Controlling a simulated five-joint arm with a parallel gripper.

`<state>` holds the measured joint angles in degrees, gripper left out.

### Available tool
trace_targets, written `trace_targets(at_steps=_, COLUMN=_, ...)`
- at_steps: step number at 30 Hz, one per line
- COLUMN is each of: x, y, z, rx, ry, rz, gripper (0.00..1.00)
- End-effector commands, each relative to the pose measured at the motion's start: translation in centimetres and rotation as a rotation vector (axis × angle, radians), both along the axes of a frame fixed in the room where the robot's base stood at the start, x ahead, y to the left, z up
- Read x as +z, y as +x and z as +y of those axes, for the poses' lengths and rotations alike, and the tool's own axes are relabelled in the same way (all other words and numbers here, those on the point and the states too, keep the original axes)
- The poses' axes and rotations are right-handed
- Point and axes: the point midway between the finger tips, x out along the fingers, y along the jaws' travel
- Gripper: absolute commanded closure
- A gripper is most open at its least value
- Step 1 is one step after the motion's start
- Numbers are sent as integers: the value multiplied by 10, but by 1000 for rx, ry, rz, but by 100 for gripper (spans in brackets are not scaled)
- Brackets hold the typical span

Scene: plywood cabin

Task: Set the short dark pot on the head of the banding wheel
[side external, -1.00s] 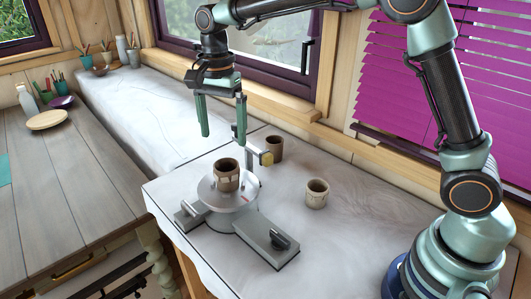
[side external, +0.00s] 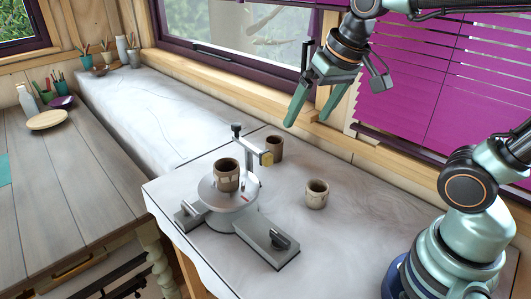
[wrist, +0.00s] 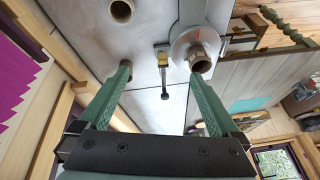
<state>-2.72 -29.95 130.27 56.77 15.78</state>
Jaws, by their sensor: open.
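A short dark brown pot with a paler band (side external: 227,177) stands upright on the round grey head (side external: 206,191) of the banding wheel. In the wrist view this pot (wrist: 201,63) sits on the wheel head (wrist: 181,47), toward one side of it. A second dark brown pot (side external: 274,148) stands on the bench behind the wheel. In the wrist view it is partly hidden by the left finger. My gripper (side external: 307,122) is open and empty, high above the bench, right of the wheel and apart from every pot.
A paler pot (side external: 317,194) stands on the bench right of the wheel. An upright post with a side arm and yellowish block (side external: 266,159) rises beside the wheel head. The window wall and magenta blind (side external: 420,80) lie behind my gripper.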

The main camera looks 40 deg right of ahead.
Motion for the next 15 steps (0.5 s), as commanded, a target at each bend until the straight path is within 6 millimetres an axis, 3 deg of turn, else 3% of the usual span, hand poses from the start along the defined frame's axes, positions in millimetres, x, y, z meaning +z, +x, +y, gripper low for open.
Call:
trace_targets(at_steps=6, x=-17, y=-28, z=-13, rx=166, ry=-95, rz=-82, gripper=2)
trace_targets(at_steps=15, x=-22, y=-32, z=-15, rx=203, ry=-118, rz=-95, gripper=2)
